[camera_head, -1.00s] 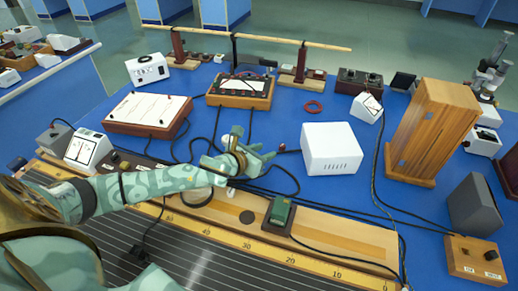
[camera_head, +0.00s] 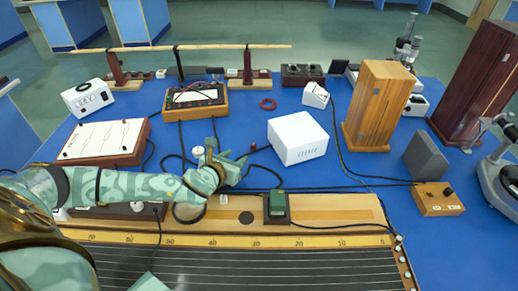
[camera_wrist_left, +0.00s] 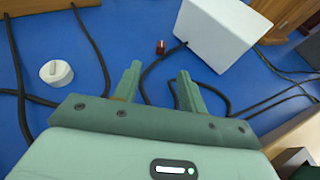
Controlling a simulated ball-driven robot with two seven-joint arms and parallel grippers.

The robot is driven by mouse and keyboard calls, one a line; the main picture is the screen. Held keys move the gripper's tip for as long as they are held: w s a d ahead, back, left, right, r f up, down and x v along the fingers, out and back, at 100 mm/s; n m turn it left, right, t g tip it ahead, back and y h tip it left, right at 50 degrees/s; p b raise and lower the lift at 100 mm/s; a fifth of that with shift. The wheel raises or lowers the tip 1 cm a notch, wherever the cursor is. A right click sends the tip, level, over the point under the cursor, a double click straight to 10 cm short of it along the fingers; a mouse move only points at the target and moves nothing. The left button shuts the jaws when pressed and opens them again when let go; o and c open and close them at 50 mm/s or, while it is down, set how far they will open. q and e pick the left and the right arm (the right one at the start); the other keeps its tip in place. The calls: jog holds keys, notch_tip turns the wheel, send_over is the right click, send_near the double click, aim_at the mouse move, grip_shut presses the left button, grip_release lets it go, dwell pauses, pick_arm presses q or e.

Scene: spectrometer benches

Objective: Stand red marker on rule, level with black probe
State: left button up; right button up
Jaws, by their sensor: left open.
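The small red marker (camera_head: 253,147) stands on the blue bench top, left of the white box. In the left wrist view the red marker (camera_wrist_left: 160,47) shows beyond and between my fingertips, apart from them. My left gripper (camera_head: 234,156) is open and empty just short of the marker; its two green fingers (camera_wrist_left: 158,76) are spread apart. The yellow rule (camera_head: 250,241) with printed numbers runs along the wooden bench nearer to me. A green block on a dark base (camera_head: 277,204) stands behind the rule. I cannot tell which dark item is the black probe. My right gripper is out of view.
The white box (camera_head: 298,138) stands right of the marker. A white knob-like piece (camera_wrist_left: 56,72) sits left of my fingers. Black cables (camera_wrist_left: 150,78) loop over the bench around the gripper. A wooden tower (camera_head: 377,105) and grey block (camera_head: 426,156) stand at right.

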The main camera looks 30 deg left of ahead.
aim_at(252, 147)
pick_arm(q)
jog(key=shift+b+x, duration=0.4)
jog(key=shift+x, duration=0.4)
jog(key=b+x, duration=0.2)
jog(key=x, duration=0.2)
jog(key=shift+w+a+f, duration=0.15)
jog(key=shift+w+f, duration=0.1)
jog(key=shift+w+f+b, duration=0.25)
jog(key=shift+w+b, duration=0.1)
jog(key=shift+w, duration=0.3)
jog(key=x, duration=0.1)
jog(key=b+x, duration=0.2)
jog(key=x, duration=0.1)
jog(key=shift+f, duration=0.2)
jog(key=shift+w+b, duration=0.3)
jog(key=shift+r, duration=0.15)
grip_shut()
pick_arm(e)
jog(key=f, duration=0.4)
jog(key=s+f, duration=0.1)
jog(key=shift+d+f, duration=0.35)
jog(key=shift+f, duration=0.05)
